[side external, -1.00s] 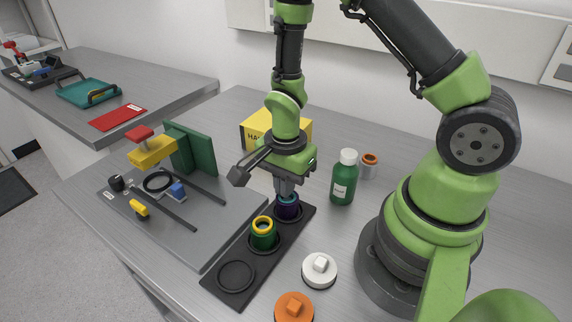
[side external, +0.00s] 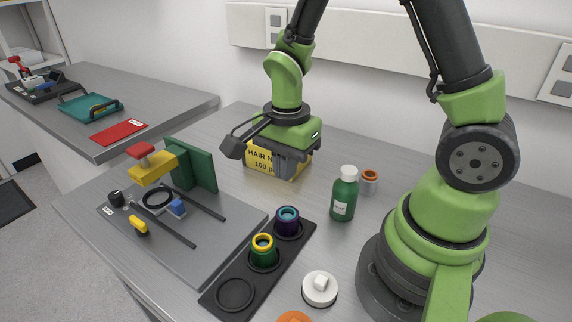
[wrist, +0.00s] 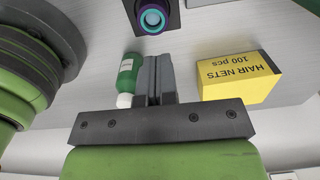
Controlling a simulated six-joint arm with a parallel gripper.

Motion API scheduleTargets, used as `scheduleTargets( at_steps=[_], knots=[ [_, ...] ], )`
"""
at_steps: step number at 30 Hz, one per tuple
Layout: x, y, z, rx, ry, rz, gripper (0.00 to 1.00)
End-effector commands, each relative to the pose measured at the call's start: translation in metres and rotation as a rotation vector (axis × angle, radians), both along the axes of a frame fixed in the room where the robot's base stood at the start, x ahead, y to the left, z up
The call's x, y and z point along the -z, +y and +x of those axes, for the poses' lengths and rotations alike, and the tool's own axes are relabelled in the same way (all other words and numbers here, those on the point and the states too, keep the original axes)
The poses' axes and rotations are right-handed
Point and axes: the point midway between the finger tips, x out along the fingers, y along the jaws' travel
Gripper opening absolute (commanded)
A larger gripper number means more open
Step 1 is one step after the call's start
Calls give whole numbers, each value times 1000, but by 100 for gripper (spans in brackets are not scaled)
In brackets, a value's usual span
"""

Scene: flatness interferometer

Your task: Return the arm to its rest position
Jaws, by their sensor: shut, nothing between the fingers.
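My gripper (side external: 289,172) is shut and empty, its fingers pointing down in front of the yellow hair-nets box in the side view. It also shows in the wrist view (wrist: 155,65), with its fingers pressed together. It is raised above the table, behind the black tray (side external: 262,276) with round wells. A purple cup with a teal ring (side external: 287,219) stands in the tray's far well, and a green cup with a yellow rim (side external: 263,250) stands in the middle well. The near well is empty. The purple cup also shows at the top of the wrist view (wrist: 153,18).
The hair-nets box (side external: 262,160) is close behind my gripper. A green bottle (side external: 344,195) and an orange-topped container (side external: 369,182) stand to the right. A white knobbed disc (side external: 320,288) lies at the front. The grey fixture plate (side external: 200,250) is at left.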

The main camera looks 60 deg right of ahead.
Motion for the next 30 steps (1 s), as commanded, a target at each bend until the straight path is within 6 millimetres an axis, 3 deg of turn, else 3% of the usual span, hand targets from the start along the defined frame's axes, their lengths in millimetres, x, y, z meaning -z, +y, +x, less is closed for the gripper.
scheduleTargets(
  at_steps=[4, 7, 14, 21, 30],
  knots=[
    [-6, 0, 0, -20, -14, 2, 0],
    [-24, 2, 0, -94, -60, 4, 0],
    [-101, 9, -19, -459, -267, -19, 0],
    [-160, 20, -63, -878, -494, -117, 0],
    [-182, 29, -98, -1165, -636, -232, 0]
  ],
)
